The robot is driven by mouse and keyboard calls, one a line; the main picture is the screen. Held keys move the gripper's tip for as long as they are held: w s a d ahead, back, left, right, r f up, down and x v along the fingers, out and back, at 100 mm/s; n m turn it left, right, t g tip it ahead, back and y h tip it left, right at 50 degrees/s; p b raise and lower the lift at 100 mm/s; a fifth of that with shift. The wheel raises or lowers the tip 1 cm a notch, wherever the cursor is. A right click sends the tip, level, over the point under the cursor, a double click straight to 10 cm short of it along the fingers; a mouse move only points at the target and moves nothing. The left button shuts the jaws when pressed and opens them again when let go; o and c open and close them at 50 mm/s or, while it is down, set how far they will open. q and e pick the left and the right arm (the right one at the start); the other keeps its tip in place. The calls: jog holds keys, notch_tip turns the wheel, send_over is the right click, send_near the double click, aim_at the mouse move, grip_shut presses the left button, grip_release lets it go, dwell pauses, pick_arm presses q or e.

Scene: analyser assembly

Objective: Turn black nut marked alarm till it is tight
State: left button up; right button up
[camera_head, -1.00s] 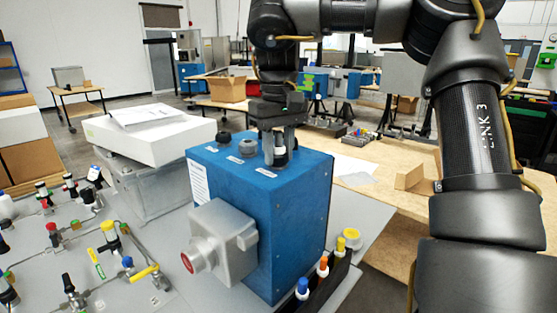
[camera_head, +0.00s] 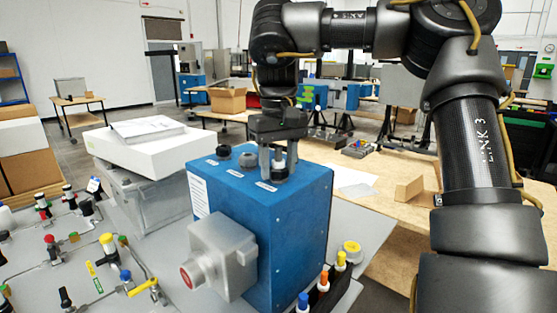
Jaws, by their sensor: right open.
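The blue analyser box (camera_head: 292,228) stands in the middle, with a row of fittings along its top. A black nut (camera_head: 223,152) sits at the left of the row and a greyer nut (camera_head: 247,160) beside it. Small white labels lie in front of the fittings, too small to read, so I cannot tell which is marked alarm. My right gripper (camera_head: 278,163) points down at the right end of the row. Its open fingers stand either side of a dark fitting, mostly hidden between them; I cannot tell if they touch it. My left gripper is out of view.
A panel of valves (camera_head: 75,260) fills the lower left. Coloured-cap fittings (camera_head: 323,280) stand at lower right.

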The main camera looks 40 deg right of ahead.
jog(key=n+p, duration=0.1)
jog(key=n, duration=0.1)
jog(key=n+p, duration=0.1)
jog(key=n, duration=0.1)
jog(key=n+p, duration=0.1)
jog(key=n, duration=0.1)
jog(key=shift+s+r+n, duration=0.1)
jog(key=shift+r+n, duration=0.3)
jog(key=n+p, duration=0.4)
jog(key=n, duration=0.5)
jog(key=shift+f+n+p, duration=0.1)
jog(key=shift+n+p, duration=0.2)
jog(key=shift+n, duration=0.1)
jog(key=n+p, duration=0.1)
jog(key=n, duration=0.2)
jog(key=shift+n, duration=0.3)
jog(key=shift+f+n+p, duration=0.15)
jog(key=shift+n+p, duration=0.15)
jog(key=shift+n, duration=0.2)
jog(key=shift+f+n, duration=0.1)
jog(key=shift+n, duration=0.2)
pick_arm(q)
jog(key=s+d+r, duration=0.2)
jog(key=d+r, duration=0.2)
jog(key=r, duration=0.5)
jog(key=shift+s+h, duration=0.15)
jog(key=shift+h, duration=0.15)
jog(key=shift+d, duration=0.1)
pick_arm(e)
jog(key=shift+c, duration=0.3)
